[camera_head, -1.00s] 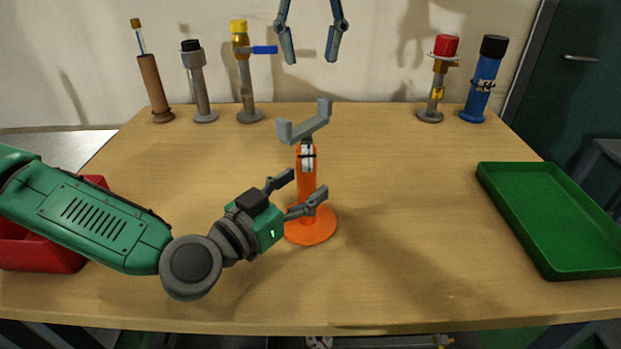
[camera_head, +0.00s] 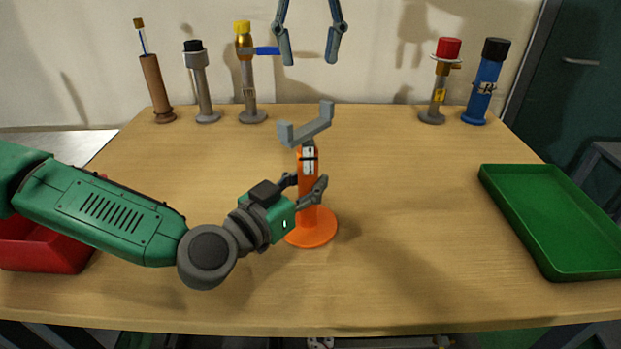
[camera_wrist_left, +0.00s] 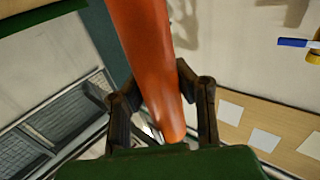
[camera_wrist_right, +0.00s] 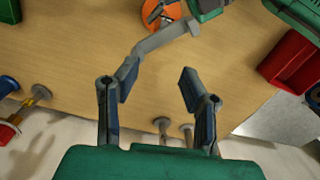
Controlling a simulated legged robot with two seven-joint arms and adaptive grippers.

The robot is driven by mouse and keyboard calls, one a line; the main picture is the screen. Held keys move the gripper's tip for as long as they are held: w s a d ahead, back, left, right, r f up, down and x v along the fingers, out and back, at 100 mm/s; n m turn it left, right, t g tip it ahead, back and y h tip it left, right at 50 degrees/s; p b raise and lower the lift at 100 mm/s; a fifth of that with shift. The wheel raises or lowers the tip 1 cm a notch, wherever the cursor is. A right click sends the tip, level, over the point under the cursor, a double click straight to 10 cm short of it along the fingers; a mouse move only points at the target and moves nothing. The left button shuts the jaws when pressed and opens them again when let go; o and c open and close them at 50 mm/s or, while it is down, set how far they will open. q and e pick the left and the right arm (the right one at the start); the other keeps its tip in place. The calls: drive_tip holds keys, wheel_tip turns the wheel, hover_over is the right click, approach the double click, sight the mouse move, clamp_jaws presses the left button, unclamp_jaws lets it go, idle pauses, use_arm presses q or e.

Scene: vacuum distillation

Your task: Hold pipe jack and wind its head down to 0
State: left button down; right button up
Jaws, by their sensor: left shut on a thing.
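The pipe jack stands upright in the middle of the table, with an orange body and round base (camera_head: 312,230) and a grey V-shaped head (camera_head: 308,128) on top. My left gripper (camera_head: 308,188) is shut on the orange body from the left, below the white scale (camera_head: 309,160). The orange body (camera_wrist_left: 147,60) also shows between its fingers in the left wrist view. My right gripper (camera_head: 308,60) is open and empty, above and behind the head. In the right wrist view, the grey head (camera_wrist_right: 160,42) lies beyond the open fingers. The scale reading is too small to tell.
A brown tube (camera_head: 155,90), a grey stand (camera_head: 201,85) and a yellow-topped valve (camera_head: 247,75) stand at the back left. A red-topped valve (camera_head: 440,80) and a blue cylinder (camera_head: 485,85) stand at the back right. A green tray (camera_head: 555,269) lies right, a red bin (camera_head: 45,245) left.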

sight(308, 127)
drive_tip(key=f+n, duration=0.3)
drive_tip(key=n, duration=0.5)
drive_tip(key=f+n, duration=0.4)
drive_tip(key=n, duration=0.5)
drive_tip(key=f+n, duration=0.3)
drive_tip(key=n, duration=0.6)
drive_tip(key=shift+s+a+f, duration=0.1)
drive_tip(key=shift+s+f, duration=0.1)
clamp_jaws()
